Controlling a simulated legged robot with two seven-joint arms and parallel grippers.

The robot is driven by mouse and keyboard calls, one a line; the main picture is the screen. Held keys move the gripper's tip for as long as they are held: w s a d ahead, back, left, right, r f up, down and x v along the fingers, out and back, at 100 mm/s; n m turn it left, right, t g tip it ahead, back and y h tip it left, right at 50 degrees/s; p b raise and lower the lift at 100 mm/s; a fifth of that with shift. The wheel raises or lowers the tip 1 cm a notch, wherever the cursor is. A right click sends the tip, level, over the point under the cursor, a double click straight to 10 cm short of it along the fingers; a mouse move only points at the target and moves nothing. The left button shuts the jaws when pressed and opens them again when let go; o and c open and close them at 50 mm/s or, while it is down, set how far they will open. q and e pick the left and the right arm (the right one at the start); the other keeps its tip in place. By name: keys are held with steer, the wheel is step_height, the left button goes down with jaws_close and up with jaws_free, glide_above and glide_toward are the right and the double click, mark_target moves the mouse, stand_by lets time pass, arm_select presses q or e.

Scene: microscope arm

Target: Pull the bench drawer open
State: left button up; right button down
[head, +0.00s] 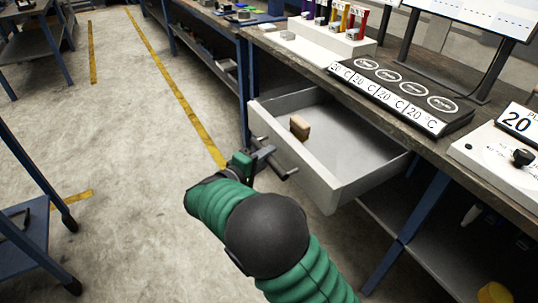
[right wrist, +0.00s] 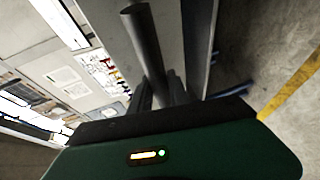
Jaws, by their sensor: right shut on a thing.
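The bench drawer (head: 345,172) is grey and stands well out from under the bench top in the head view. A small brown block (head: 299,127) lies inside it near the front left. A dark bar handle (head: 275,158) runs along the drawer's front. My right gripper (head: 264,160) is shut on the handle, near its left part. In the right wrist view the handle (right wrist: 142,40) rises as a dark bar between the fingers, which are partly dark and hard to make out. My left gripper is not in view.
The bench top (head: 310,58) carries a black panel with round pads (head: 400,92), a white rack with coloured items (head: 320,38) and a white device (head: 500,150). Blue bench legs (head: 400,245) stand below. The concrete floor left of the drawer is clear, with yellow lines.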

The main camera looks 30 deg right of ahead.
steer(key=shift+s+f, duration=0.1)
steer(key=shift+f, duration=0.1)
steer(key=shift+d+f, duration=0.15)
steer(key=shift+d, duration=0.4)
steer(key=c, duration=1.6)
jaws_free()
steer(key=shift+a, duration=0.1)
steer(key=o, duration=0.3)
steer(key=shift+a, duration=0.2)
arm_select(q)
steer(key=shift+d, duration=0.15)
arm_select(e)
steer(key=shift+o, duration=0.2)
steer(key=shift+r, duration=0.2)
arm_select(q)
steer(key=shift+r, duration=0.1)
